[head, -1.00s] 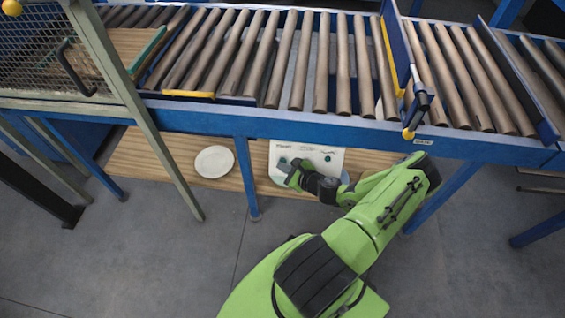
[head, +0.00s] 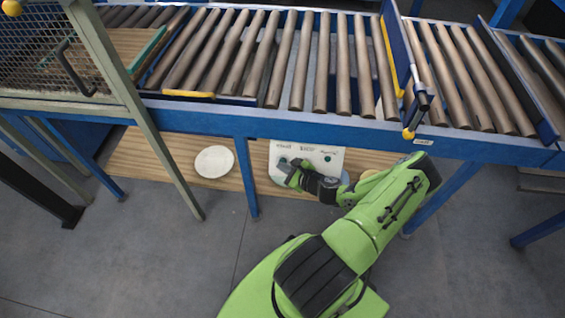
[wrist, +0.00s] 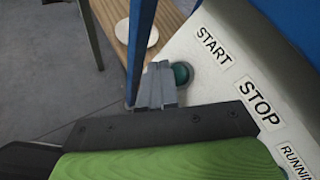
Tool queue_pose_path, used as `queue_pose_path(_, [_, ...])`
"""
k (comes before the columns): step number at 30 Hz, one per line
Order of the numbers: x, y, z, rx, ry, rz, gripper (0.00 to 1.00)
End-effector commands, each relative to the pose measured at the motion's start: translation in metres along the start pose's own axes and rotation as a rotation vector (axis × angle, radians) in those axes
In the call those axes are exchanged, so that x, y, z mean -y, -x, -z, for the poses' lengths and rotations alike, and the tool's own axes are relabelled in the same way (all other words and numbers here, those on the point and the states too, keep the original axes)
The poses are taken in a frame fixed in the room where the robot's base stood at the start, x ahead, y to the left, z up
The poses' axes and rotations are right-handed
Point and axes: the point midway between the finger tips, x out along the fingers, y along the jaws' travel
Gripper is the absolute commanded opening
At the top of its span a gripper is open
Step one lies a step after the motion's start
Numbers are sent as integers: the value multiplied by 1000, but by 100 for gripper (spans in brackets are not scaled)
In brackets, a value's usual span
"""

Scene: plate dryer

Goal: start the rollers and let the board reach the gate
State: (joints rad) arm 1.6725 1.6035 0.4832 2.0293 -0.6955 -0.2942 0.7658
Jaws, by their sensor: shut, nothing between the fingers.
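The control panel (head: 312,155) is pale, with START, STOP and RUNNING labels, under the conveyor's front rail. My gripper (wrist: 157,85) is shut and empty, its fingertips right at the green button (wrist: 183,73) by START. They cover part of it; I cannot tell whether they press it. In the head view, a dark green round spot (head: 328,158) lies below RUNNING. The brown board (head: 123,42) with a green edge lies on the rollers (head: 255,55) at the left, partly behind mesh. The blue gate (head: 398,45) with yellow edging stands across the rollers at the right.
A white plate (head: 214,161) lies on the wooden shelf (head: 165,155) left of the panel. Blue legs (head: 246,178) and a grey-green slanted post (head: 135,105) stand in front.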

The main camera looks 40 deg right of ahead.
Motion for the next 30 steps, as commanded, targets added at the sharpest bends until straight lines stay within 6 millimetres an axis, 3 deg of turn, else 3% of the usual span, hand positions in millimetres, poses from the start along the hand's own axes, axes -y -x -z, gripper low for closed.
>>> queue_pose_path(30, [6,-8,6,0,1,0,0])
